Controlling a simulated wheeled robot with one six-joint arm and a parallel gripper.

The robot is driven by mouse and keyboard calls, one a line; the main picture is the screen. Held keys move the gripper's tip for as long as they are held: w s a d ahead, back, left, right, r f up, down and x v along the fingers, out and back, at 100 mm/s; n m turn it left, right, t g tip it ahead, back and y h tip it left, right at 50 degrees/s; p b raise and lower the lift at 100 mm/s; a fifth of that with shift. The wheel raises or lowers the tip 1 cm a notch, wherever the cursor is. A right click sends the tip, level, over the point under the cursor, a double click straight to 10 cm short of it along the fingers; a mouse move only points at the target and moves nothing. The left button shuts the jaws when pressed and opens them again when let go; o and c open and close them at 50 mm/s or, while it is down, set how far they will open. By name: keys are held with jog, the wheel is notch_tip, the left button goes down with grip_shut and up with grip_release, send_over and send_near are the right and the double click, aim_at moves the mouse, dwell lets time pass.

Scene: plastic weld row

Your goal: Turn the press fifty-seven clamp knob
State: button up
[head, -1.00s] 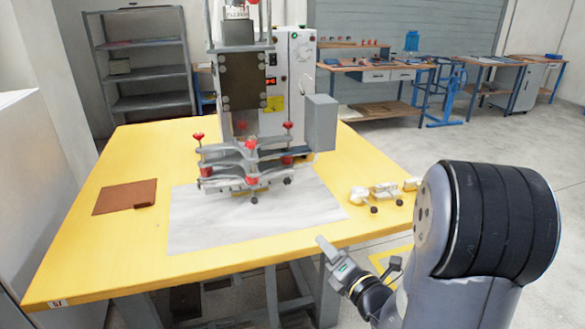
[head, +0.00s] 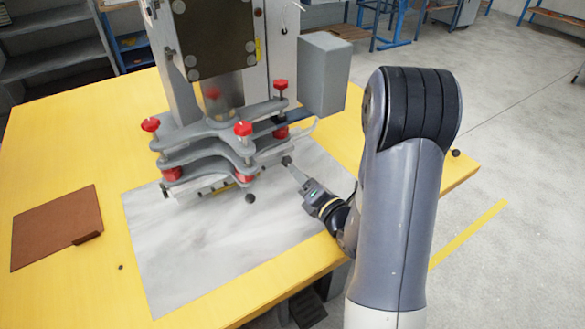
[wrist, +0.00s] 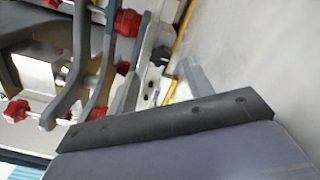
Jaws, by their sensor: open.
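The press (head: 230,45) stands on the yellow table, with a grey clamp fixture (head: 215,150) of stacked plates at its base. Red star knobs sit on the fixture, including a front one (head: 243,128), a left one (head: 150,124) and a back right one (head: 281,84). A black round knob (head: 250,198) is at its front, and another (head: 286,160) is at its right. I cannot tell which is the clamp knob. My gripper (head: 298,174) is open, close to the right black knob; contact is unclear. In the wrist view, red knobs (wrist: 127,22) show at upper left.
A pale sheet (head: 185,250) covers the yellow table (head: 105,285) under the fixture. A brown plate (head: 55,225) lies at left. A grey box (head: 323,72) juts from the press above my gripper. The floor at right (head: 510,150) is clear.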

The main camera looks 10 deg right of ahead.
aim_at(289, 163)
jog(key=shift+x, duration=2.3)
jog(key=c, duration=1)
jog(key=shift+o, duration=0.2)
